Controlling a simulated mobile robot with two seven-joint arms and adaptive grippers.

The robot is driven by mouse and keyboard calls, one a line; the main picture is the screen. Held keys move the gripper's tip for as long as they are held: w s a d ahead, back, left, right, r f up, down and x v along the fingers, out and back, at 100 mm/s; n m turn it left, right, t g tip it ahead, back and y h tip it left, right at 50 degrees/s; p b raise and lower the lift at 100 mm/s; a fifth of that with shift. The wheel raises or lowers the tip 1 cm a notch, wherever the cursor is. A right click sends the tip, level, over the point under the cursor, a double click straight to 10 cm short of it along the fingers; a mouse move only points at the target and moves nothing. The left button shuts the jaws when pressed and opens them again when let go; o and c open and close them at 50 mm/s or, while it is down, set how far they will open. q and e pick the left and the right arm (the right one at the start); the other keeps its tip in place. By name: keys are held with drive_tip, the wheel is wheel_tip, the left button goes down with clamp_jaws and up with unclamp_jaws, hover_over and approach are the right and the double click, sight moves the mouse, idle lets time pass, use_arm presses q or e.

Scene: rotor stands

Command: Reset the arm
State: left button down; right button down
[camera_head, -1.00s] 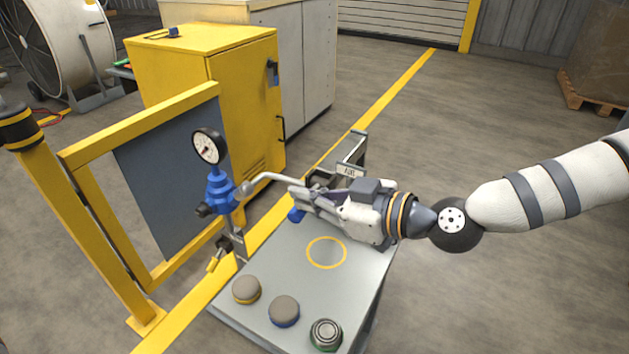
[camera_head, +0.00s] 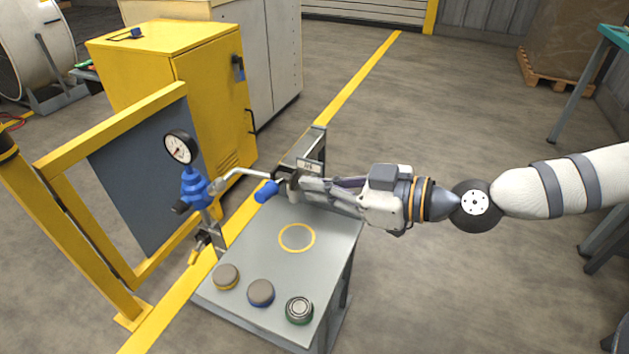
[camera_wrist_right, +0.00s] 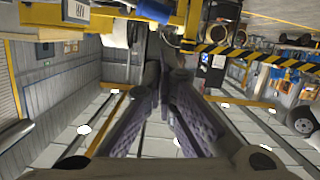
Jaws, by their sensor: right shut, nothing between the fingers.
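My right gripper (camera_head: 305,187) comes in from the right over the back of the grey table (camera_head: 325,232). Its fingers are shut and empty, and they meet at the middle of the right wrist view (camera_wrist_right: 160,65). The fingertips lie near a blue-handled part (camera_head: 267,191) and a numbered label plate (camera_head: 312,166) at the table's back; I cannot tell whether they touch. My left gripper is not in view.
A pressure gauge (camera_head: 181,147) on a blue valve (camera_head: 195,187) stands left of the table. Three round pucks, yellow-banded (camera_head: 226,277), blue-banded (camera_head: 261,293) and green-banded (camera_head: 299,310), sit along its front. A yellow frame (camera_head: 85,235) and yellow cabinet (camera_head: 205,95) stand left.

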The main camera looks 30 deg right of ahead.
drive_tip(key=s+a+f+m+g+h+p, duration=0.1)
drive_tip(key=s+a+f+m+g, duration=0.3)
drive_tip(key=s+f, duration=0.45)
drive_tip(key=s+a+f+m+g+h+p, duration=0.1)
drive_tip(key=s+a+f+g, duration=0.3)
drive_tip(key=s+f, duration=0.45)
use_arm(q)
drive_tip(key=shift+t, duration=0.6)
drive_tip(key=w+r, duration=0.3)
use_arm(e)
drive_tip(key=s+d+f+m+g+h, duration=0.1)
drive_tip(key=s+d+f+g+h, duration=0.1)
drive_tip(key=s, duration=0.4)
drive_tip(key=s+d+f+m+g+h, duration=0.1)
drive_tip(key=s+d+f+g+h, duration=0.1)
drive_tip(key=s+d, duration=0.2)
drive_tip(key=s+d+f+m+g+h, duration=0.2)
drive_tip(key=s+d+h, duration=0.1)
drive_tip(key=s, duration=0.6)
drive_tip(key=shift+d+f+g, duration=0.25)
drive_tip(key=shift+f+g, duration=0.05)
